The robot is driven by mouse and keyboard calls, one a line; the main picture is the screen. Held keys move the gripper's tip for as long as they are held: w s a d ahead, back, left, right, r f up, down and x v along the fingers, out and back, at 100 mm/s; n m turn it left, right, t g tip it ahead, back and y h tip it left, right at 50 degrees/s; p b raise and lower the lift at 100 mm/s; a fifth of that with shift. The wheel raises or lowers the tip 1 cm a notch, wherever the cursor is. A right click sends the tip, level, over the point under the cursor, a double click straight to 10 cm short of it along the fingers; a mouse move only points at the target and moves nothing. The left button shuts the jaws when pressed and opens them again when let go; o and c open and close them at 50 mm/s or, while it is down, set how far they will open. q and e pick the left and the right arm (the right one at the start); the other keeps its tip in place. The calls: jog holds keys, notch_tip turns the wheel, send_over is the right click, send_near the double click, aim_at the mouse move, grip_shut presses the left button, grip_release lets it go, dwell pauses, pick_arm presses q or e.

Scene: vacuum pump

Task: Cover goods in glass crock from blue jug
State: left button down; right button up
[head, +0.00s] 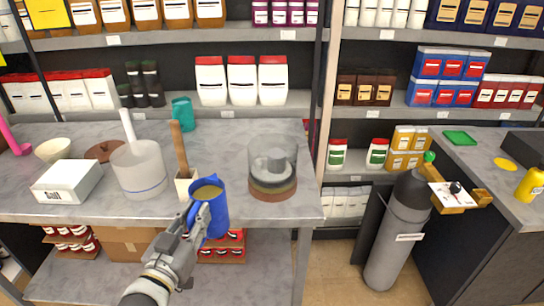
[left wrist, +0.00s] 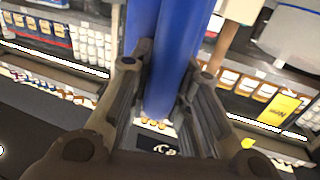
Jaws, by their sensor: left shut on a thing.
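My left gripper (head: 196,222) is shut on the blue jug (head: 214,214) near the front edge of the table. The jug holds a yellowish-brown liquid near its top and looks close to upright. In the left wrist view the gripper's fingers (left wrist: 163,90) close around the jug's blue handle (left wrist: 170,65). The glass crock (head: 273,165) stands on the table to the right of the jug, with brown and dark layers at its bottom and a grey piece inside. The jug and the crock are apart. My right gripper is not in view.
A wooden-handled tool stands in a small white holder (head: 185,185) just behind the jug.

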aim_at(220, 190)
pick_arm(q)
jog(key=w+d+m+h+b, duration=0.1)
jog(key=w+b, duration=0.1)
jog(key=w+d+m+g+h+b, duration=0.1)
jog(key=h+b, duration=0.1)
jog(key=w+d+m+h+b, duration=0.1)
jog(key=w, duration=0.1)
jog(key=shift+w+d+f+g+b, duration=0.15)
jog(key=shift+w+d+g+b, duration=0.15)
jog(key=shift+d+g+b, duration=0.1)
jog(key=shift+w+d+r+m+h+b, duration=0.3)
jog(key=shift+w+m+h+b, duration=0.15)
jog(key=shift+h+b, duration=0.2)
jog(key=shift+w+r+g, duration=0.15)
jog(key=shift+r+g, duration=0.05)
jog(key=shift+g, duration=0.2)
jog(key=shift+w+d+r+h+b, duration=0.15)
jog(key=shift+r+h+b, duration=0.1)
jog(key=shift+b, duration=0.1)
